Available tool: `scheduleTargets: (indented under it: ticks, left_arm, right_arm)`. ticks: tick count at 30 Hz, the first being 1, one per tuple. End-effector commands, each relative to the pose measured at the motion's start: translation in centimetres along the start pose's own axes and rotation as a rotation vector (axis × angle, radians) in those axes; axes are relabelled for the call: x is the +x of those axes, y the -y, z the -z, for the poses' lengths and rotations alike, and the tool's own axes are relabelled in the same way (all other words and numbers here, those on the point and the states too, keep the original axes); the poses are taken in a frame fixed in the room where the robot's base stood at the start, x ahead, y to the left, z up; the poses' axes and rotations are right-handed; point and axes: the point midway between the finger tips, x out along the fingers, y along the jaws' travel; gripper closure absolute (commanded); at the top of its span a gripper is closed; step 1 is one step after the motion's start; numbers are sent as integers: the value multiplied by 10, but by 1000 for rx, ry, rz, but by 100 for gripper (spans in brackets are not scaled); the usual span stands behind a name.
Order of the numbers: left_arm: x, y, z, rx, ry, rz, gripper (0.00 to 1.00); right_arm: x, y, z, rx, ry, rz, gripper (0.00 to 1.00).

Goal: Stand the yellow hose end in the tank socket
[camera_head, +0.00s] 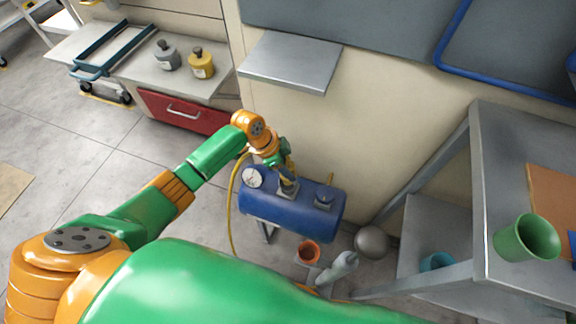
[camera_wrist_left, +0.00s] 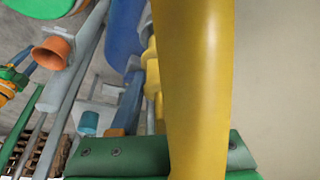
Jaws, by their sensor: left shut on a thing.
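The blue tank (camera_head: 262,206) lies on its side on a stand by the wall, with a white dial gauge (camera_head: 252,178) at its left end. Two grey square fittings sit on top: one (camera_head: 288,188) in the middle, one (camera_head: 324,198) to the right. My left gripper (camera_head: 286,172) is right above the middle fitting, shut on the yellow hose end. The yellow hose (camera_head: 231,205) loops down left of the tank. In the left wrist view the yellow hose (camera_wrist_left: 195,75) runs large and upright. The gripper hides the hose tip; I cannot tell whether it is inside the fitting.
An orange cup (camera_head: 308,252), a grey bottle (camera_head: 338,268) and a grey ball (camera_head: 372,242) are in front of the tank. A grey shelf unit (camera_head: 490,180) with a green cup (camera_head: 527,238) stands right. A wall shelf (camera_head: 290,62) overhangs behind.

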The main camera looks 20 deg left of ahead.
Motion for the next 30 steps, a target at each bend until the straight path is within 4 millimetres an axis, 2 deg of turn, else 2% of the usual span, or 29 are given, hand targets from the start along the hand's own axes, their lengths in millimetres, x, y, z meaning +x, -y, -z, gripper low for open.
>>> scheduleTargets:
  ticks: [7, 19, 30]
  left_arm:
    - [1, 0, 0, 0, 0, 0, 100]
    - [19, 0, -8, 0, 0, 1, 100]
    - [18, 0, -7, 0, -1, 1, 100]
  right_arm:
    - [1, 0, 0, 0, 0, 0, 50]
    - [16, 0, -1, 0, 0, 0, 50]
    - [15, 0, -1, 0, 0, 0, 50]
